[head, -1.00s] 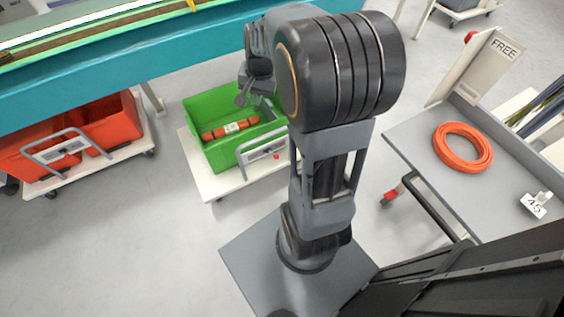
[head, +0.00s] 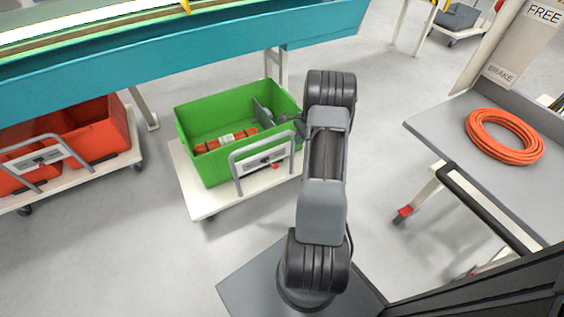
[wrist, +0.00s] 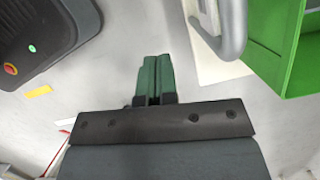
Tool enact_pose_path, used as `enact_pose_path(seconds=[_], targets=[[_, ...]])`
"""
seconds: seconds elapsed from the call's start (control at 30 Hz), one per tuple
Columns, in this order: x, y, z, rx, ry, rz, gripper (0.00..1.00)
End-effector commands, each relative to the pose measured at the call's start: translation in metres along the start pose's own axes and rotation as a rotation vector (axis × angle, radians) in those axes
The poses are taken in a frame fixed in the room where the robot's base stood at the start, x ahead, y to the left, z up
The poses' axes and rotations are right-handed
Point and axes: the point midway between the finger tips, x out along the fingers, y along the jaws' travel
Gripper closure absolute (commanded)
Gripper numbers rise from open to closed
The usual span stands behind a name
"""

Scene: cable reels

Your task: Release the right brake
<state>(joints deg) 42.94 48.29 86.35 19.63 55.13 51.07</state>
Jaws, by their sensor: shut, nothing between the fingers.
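My gripper (wrist: 157,80) is shut and empty; its two green-padded fingers press together over bare floor in the wrist view. It is apart from the dolly handle (wrist: 232,30) and green crate (wrist: 277,45) at upper right. In the head view a red piece (head: 402,214) sits low on a leg of the grey table trolley at right, and a small red tab (head: 275,166) shows at the green crate's dolly. I cannot tell which of these is the right brake. A sign reading BRAKE (head: 501,76) stands under one reading FREE (head: 544,14).
The green crate (head: 215,176) holds orange items. Red crates (head: 101,161) stand on a dolly at left. A teal conveyor (head: 180,70) crosses the back. An orange cable coil (head: 504,136) lies on the trolley top (head: 440,125).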

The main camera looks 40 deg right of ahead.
Motion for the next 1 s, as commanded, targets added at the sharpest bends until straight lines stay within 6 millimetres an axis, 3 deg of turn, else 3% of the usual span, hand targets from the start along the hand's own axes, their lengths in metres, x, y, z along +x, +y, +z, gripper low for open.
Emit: enact_pose_path(seconds=[0.27,0.77,1.0], targets=[[0.012,0.000,0.000,-0.002,-0.001,0.003,1.00],[0.102,0.001,-0.001,-0.003,-0.001,0.002,1.00],[0.115,0.000,0.025,-0.006,0.000,0.001,1.00]])
